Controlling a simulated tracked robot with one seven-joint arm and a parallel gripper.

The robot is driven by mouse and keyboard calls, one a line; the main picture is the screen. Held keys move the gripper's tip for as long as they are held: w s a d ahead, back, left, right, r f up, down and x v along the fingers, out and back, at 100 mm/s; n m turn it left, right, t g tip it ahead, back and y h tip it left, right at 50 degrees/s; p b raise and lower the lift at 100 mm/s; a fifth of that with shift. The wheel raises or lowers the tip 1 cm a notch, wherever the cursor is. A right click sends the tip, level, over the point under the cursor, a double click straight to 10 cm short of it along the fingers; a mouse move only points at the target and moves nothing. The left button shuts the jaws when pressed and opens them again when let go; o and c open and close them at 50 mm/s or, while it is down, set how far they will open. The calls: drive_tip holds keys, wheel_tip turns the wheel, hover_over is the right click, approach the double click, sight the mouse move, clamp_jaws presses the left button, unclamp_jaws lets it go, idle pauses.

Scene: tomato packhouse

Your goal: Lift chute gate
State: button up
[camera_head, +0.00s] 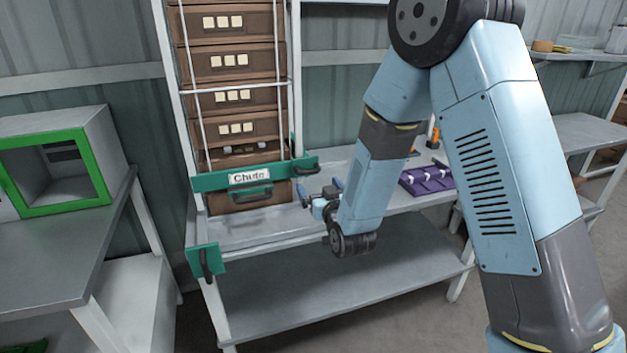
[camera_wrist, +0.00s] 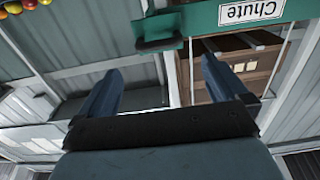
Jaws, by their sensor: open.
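The chute gate (camera_head: 215,182) is a green bar labelled "Chute", lying across the front of a stack of brown crates (camera_head: 237,94). In the wrist view the picture is turned over; the gate (camera_wrist: 205,18) crosses the top, beyond my open fingers (camera_wrist: 160,85). The fingers look apart from it.
A green plate with a dark handle (camera_head: 206,262) hangs at the bench's front left corner. A purple tray (camera_head: 427,180) sits on the bench (camera_head: 250,232) right of my arm. A green-framed box (camera_head: 84,150) stands on the left table. The bench's lower shelf (camera_head: 330,280) is clear.

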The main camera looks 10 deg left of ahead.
drive_tip(key=shift+v, duration=2)
drive_tip(key=shift+r, duration=0.1)
drive_tip(key=s+d+r+m+g+h, duration=0.1)
drive_tip(key=d+r+g+h, duration=0.15)
drive_tip(key=d+r, duration=0.6)
drive_tip(key=s+d+r+m+g+h, duration=0.1)
drive_tip(key=d+r+m+g+h, duration=0.15)
drive_tip(key=d+r, duration=0.65)
drive_tip(key=s+d+r+m+g+h, duration=0.1)
drive_tip(key=s+d+g+h, duration=0.1)
drive_tip(key=s+d, duration=0.6)
drive_tip(key=s+d+r+m+g+h, duration=0.1)
drive_tip(key=s+d+g+h, duration=0.1)
drive_tip(key=s+d, duration=0.7)
drive_tip(key=s+g, duration=0.1)
drive_tip(key=s, duration=0.5)
drive_tip(key=shift+r, duration=0.25)
drive_tip(key=shift+d+m, duration=0.1)
drive_tip(key=shift+m, duration=0.15)
